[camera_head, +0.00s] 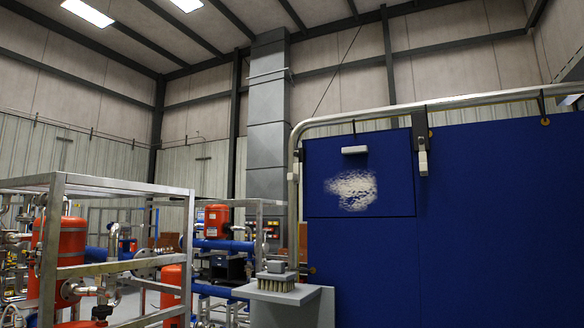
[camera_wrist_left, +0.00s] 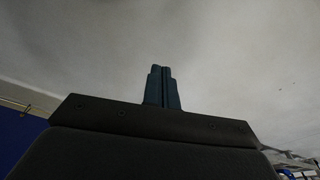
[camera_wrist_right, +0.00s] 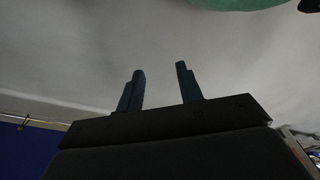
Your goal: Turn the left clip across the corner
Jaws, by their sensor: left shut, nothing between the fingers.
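A blue panel (camera_head: 480,200) hangs under a bent metal tube on the right of the head view. A smaller blue square piece (camera_head: 330,208) sits at its upper left corner, with a white bar (camera_head: 354,150) and a whitish, crinkled patch (camera_head: 352,190). A pale left clip (camera_head: 294,172) shows at the square's left edge, close to the tube. A right clip (camera_head: 422,160) hangs upright below a dark bracket at its right edge. In the left wrist view my left gripper (camera_wrist_left: 162,68) is shut and empty. My right gripper (camera_wrist_right: 159,68) is open and empty. Neither gripper shows in the head view.
A grey stand (camera_head: 290,294) with a brush (camera_head: 275,280) on it stands below the panel's left edge. A metal pipe frame (camera_head: 120,268) with orange vessels (camera_head: 72,245) fills the lower left. Both wrist views face a plain grey surface.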

